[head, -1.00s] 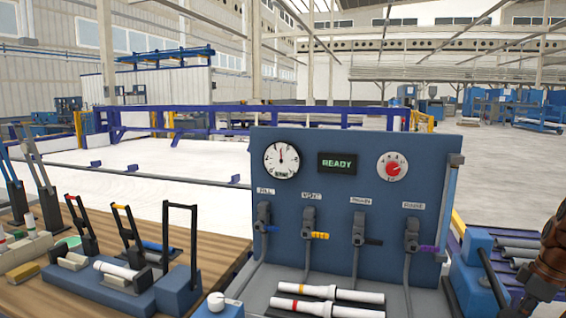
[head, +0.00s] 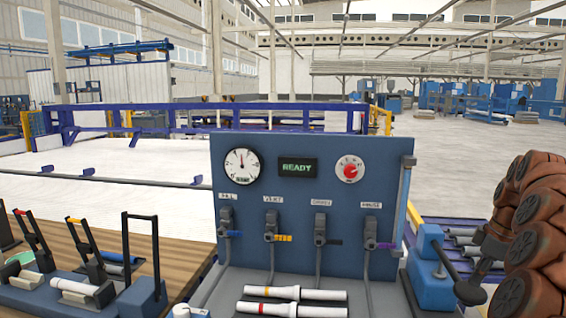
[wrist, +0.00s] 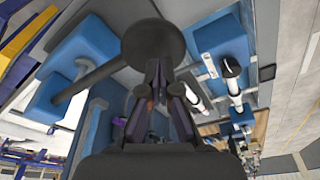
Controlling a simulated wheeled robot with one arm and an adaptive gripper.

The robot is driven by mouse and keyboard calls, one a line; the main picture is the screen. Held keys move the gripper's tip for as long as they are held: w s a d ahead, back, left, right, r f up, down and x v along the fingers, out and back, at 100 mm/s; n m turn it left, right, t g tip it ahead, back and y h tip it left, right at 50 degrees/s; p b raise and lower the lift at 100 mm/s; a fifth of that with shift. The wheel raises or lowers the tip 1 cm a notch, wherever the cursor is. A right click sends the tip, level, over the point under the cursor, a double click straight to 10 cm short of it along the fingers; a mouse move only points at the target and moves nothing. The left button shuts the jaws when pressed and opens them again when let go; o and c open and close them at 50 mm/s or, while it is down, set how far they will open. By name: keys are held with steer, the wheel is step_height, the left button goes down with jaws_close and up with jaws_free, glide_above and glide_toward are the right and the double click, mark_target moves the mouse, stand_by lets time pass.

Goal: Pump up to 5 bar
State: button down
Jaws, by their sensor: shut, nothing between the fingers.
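A blue pump block (head: 431,280) with a dark lever (head: 446,262) stands at the right of the blue panel (head: 310,225). The lever slants down right to a dark round knob (head: 470,292); this knob also shows large in the wrist view (wrist: 153,48). My gripper (wrist: 158,82) is shut and empty, its fingertips close to the knob; I cannot tell if they touch. The round gauge (head: 241,166) has its needle near the top; its numbers are too small to read. The display (head: 297,168) reads READY.
The panel carries a red dial (head: 350,169) and a row of valves with blue, yellow, black and purple handles. White pipes (head: 294,293) lie in front of it. A wooden bench (head: 95,240) with lever clamps is at left. My brown arm fills the right edge.

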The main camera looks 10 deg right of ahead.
steer(key=shift+r, duration=0.1)
step_height(320, 180, up, 6)
steer(key=p, duration=0.3)
steer(key=shift+p, duration=0.35)
steer(key=s+a+m+g, duration=0.1)
steer(key=s+a, duration=0.2)
steer(key=a, duration=1)
steer(key=s+a+m, duration=0.1)
steer(key=s+a, duration=0.1)
steer(key=a, duration=1.1)
steer(key=s+a+f+m+g, duration=0.1)
steer(key=s+a+f+m, duration=0.2)
steer(key=s, duration=0.9)
steer(key=s+a+f+m+g+h, duration=0.1)
steer(key=s+a+f+m, duration=0.2)
steer(key=s+a+f, duration=0.5)
steer(key=s, duration=0.4)
steer(key=shift+f, duration=0.4)
